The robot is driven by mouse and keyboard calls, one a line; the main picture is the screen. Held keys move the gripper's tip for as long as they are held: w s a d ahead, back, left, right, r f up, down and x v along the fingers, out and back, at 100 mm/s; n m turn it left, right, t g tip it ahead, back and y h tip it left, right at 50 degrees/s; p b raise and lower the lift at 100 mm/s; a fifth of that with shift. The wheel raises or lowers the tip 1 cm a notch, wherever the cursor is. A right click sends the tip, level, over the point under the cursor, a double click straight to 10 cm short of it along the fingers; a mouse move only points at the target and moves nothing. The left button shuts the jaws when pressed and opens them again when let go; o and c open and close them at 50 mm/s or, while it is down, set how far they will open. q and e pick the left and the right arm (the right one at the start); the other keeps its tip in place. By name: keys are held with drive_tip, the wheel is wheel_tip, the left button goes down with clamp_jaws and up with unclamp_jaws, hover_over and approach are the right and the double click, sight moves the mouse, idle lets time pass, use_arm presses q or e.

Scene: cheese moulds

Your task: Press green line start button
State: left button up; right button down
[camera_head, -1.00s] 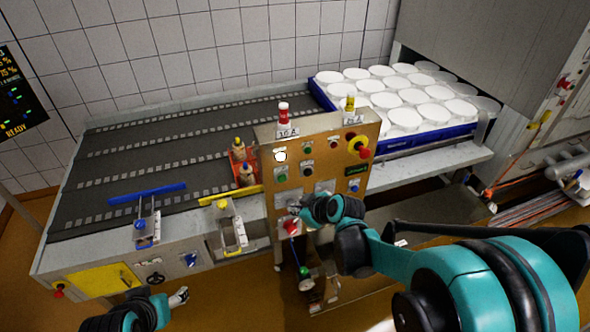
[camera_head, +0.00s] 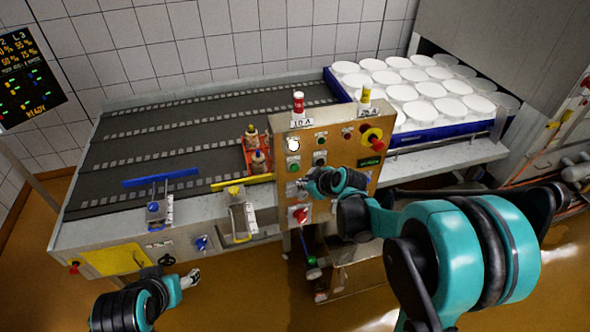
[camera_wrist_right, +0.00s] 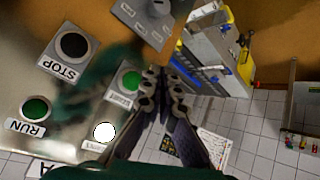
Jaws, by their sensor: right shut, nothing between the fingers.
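The control panel (camera_head: 340,155) is a tan upright box with several buttons. A green button (camera_head: 293,168) sits below a white lit button (camera_head: 293,144) at its left side. In the right wrist view a green button (camera_wrist_right: 130,80) with a small unreadable label lies just left of my fingertips. A second green button (camera_wrist_right: 36,108) there is labelled RUN, and a black button (camera_wrist_right: 72,45) is labelled STOP. My right gripper (camera_head: 305,184) is shut and empty, in front of the panel's lower left; contact cannot be told. My left gripper (camera_head: 190,279) hangs low, left of the panel.
A conveyor table (camera_head: 130,175) extends left of the panel. A blue tray (camera_head: 420,137) of white round moulds stands behind it at right. A red and yellow knob (camera_head: 371,136) juts from the panel's upper right. A dark display (camera_head: 28,85) is at far left.

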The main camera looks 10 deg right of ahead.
sight(298, 172)
drive_tip(key=shift+w, duration=1.65)
drive_tip(key=shift+w+b, duration=0.15)
drive_tip(key=shift+b, duration=0.2)
drive_tip(key=shift+w, duration=0.25)
drive_tip(key=shift+w, duration=0.5)
idle(0.6)
idle(0.3)
drive_tip(key=shift+s, duration=0.95)
drive_tip(key=shift+s, duration=2.5)
